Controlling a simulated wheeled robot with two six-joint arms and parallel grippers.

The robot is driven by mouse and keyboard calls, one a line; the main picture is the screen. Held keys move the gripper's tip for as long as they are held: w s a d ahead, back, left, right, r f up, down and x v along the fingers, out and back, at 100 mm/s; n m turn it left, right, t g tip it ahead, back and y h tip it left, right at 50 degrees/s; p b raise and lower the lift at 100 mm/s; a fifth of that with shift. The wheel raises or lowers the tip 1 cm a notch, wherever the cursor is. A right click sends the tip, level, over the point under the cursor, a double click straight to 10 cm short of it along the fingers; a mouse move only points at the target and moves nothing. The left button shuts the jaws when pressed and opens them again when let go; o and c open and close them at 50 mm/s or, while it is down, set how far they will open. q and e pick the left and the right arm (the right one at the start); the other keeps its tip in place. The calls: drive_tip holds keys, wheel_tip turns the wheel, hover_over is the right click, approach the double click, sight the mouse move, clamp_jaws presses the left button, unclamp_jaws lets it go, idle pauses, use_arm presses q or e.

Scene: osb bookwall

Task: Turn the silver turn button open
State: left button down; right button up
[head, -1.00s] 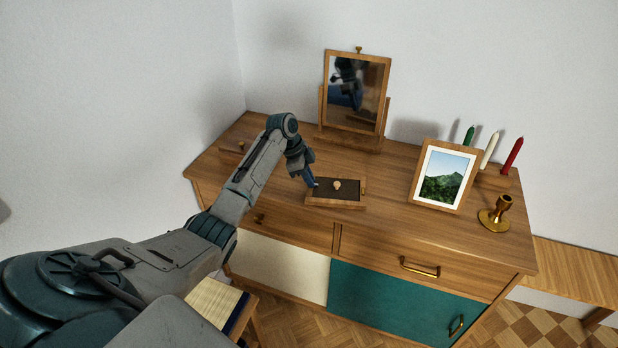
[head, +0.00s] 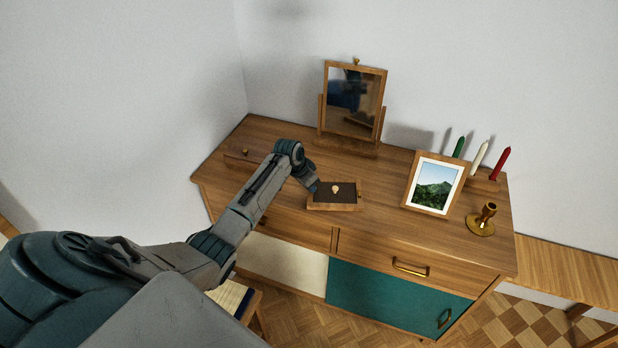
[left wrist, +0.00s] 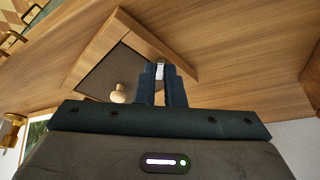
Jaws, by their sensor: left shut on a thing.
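The silver turn button (left wrist: 160,71) is a small bright piece at the wooden edge of a shallow box in the left wrist view. The box (head: 334,208) lies on the dresser top and has a dark panel with a pale round knob (head: 336,189); the knob also shows in the left wrist view (left wrist: 118,94). My left gripper (left wrist: 160,74) is shut on the turn button, its dark blue fingers close on both sides of it. In the head view my left gripper (head: 315,188) is at the box's left side, where the turn button is hidden. My right gripper is not in view.
A tilting mirror (head: 354,104) stands behind the box. A picture frame (head: 434,187), a brass candlestick (head: 482,220) and green, white and red candles (head: 500,163) are to the right. The dresser top (head: 385,220) is clear between the box and the picture frame.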

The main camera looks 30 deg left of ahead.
use_arm(q)
drive_tip(key=n+p, duration=0.1)
drive_tip(key=n, duration=0.1)
drive_tip(key=n+y+p, duration=0.1)
drive_tip(key=n+p, duration=0.1)
drive_tip(key=shift+d+r+y, duration=0.1)
drive_tip(key=shift+r+y, duration=0.05)
drive_tip(key=shift+y, duration=0.15)
drive_tip(key=shift+n+y+p, duration=0.3)
drive_tip(key=shift+n+p, duration=0.3)
drive_tip(key=shift+n, duration=0.2)
drive_tip(key=shift+n+y+p, duration=0.3)
drive_tip(key=shift+n+p, duration=0.05)
drive_tip(key=shift+n, duration=0.55)
idle(0.4)
drive_tip(key=c, duration=1.5)
unclamp_jaws()
